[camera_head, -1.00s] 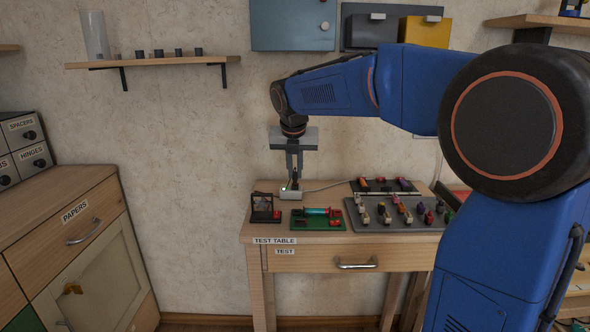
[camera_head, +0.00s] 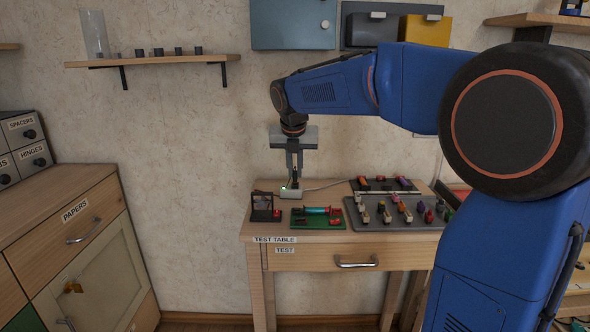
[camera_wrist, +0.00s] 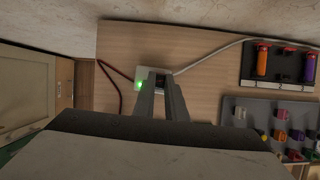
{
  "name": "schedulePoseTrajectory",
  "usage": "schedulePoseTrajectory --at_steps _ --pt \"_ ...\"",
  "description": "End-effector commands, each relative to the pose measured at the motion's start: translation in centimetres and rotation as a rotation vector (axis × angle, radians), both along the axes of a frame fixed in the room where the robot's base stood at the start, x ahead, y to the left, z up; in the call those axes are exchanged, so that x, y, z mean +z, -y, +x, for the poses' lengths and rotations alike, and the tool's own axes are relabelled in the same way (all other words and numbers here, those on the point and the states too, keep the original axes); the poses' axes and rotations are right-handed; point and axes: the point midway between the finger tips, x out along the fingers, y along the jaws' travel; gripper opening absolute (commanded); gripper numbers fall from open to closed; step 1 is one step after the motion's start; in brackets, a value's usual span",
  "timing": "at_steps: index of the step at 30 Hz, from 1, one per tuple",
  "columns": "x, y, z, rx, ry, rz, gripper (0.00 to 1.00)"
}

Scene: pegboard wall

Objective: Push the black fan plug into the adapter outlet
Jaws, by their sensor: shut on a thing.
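The white adapter (camera_head: 291,194) lies at the back left of the test table, with a green light lit on it; it also shows in the wrist view (camera_wrist: 143,73). My gripper (camera_head: 295,181) points straight down over the adapter and is shut on the black fan plug (camera_head: 296,184). The plug is mostly hidden between the fingers, as a small dark shape. In the wrist view the fingertips (camera_wrist: 160,82) cover much of the adapter. The plug is at or just above the adapter's top; I cannot tell how deep it sits.
A small black fan unit (camera_head: 264,207) stands left of a green board (camera_head: 318,219). A grey tray (camera_head: 390,226) with several coloured parts and a dark battery holder (camera_wrist: 278,66) are to the right. A white cord (camera_head: 326,187) runs right from the adapter. The wall is close behind.

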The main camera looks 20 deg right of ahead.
Motion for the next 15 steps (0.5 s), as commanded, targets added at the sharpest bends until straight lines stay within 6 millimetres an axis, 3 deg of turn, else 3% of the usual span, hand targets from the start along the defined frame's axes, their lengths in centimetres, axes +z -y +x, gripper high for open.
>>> schedulePoseTrajectory --at_steps 15 --pt "-0.98 0.0 0.02 0.0 0.0 0.0 0.0"
